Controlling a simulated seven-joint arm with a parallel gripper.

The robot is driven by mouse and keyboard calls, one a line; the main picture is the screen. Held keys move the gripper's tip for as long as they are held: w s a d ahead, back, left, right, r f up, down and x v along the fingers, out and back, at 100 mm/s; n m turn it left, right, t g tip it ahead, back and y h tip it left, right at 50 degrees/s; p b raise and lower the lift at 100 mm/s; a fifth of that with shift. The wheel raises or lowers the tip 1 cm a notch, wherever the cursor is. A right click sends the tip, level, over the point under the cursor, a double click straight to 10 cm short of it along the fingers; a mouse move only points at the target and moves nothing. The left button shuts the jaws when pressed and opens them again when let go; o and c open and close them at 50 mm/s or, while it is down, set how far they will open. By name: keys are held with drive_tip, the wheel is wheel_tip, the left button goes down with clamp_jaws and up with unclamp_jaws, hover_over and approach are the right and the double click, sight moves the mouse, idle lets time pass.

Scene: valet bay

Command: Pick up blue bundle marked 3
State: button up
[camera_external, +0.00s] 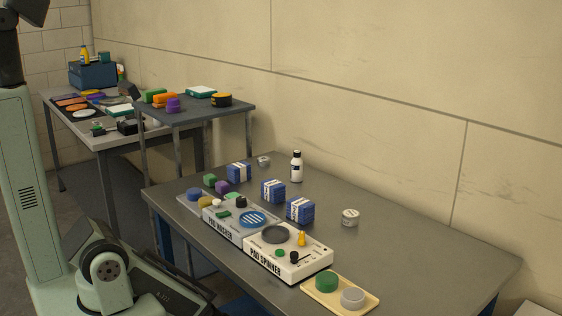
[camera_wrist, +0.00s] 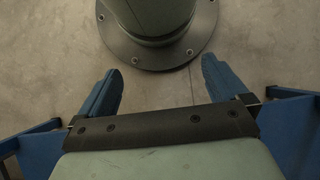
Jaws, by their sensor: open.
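Three blue bundles with white bands stand in a slanting row on the near grey table: a back-left bundle (camera_external: 239,172), a middle bundle (camera_external: 273,191) and a front-right bundle (camera_external: 300,210). Their marks are too small to read, so I cannot tell which is marked 3. My gripper (camera_wrist: 160,66) shows in the wrist view with its two blue fingers wide apart and nothing between them. It points at bare floor and a round bolted base, away from the bundles. In the external view only parts of my arm show at the left; the fingers cannot be made out.
A pad washer (camera_external: 240,224) and pad spinner (camera_external: 288,253) stand in front of the bundles. A yellow tray (camera_external: 340,294) holds green and grey pucks. The table's right side is clear.

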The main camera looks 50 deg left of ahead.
drive_tip(key=shift+s+a+r+h, duration=0.2)
drive_tip(key=shift+s+r+h, duration=0.1)
drive_tip(key=shift+s, duration=0.15)
drive_tip(key=shift+c, duration=1.4)
drive_tip(key=shift+f, duration=0.1)
